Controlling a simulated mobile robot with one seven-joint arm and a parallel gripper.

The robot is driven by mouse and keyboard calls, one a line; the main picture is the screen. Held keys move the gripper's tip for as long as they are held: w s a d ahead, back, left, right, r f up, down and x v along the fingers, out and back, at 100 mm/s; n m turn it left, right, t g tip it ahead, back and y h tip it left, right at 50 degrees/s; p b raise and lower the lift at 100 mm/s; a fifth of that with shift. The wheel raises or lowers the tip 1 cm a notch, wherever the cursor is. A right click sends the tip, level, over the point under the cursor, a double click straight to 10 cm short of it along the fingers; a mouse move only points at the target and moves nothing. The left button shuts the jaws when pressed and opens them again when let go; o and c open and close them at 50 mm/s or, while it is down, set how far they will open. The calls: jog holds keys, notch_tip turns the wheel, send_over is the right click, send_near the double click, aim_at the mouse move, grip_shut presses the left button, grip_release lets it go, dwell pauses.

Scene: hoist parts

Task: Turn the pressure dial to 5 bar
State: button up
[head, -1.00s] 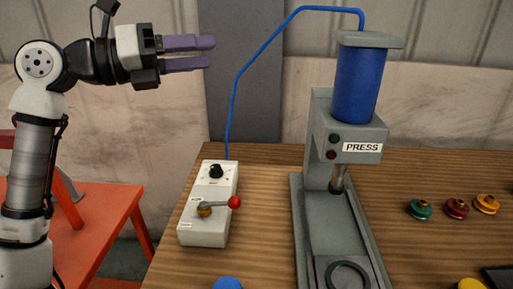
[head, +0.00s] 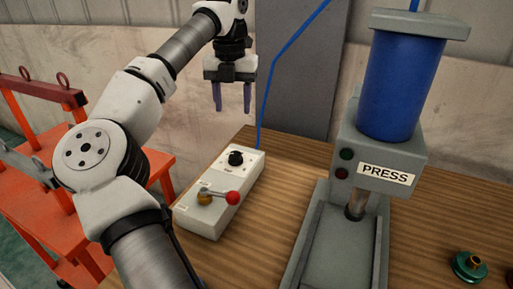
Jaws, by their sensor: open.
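The pressure dial (head: 236,158) is a black knob on the far end of a white control box (head: 211,220), on the wooden table. Its pointer and scale are too small to read. My gripper (head: 232,108) has purple fingers that point down, open and empty. It hangs above and behind the dial in the picture, apart from it. A lever with a red ball (head: 233,198) and a brass pivot sits on the near half of the box.
A grey press (head: 384,150) with a blue cylinder stands right of the box. A blue hose (head: 281,80) rises behind the box. A green pulley (head: 469,266) lies at the right. An orange frame (head: 60,150) stands at the left.

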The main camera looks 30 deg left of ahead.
aim_at(235, 153)
notch_tip(235, 153, down, 14)
jog(key=shift+r+p, duration=0.15)
jog(key=shift+p, duration=0.35)
jog(key=c, duration=1)
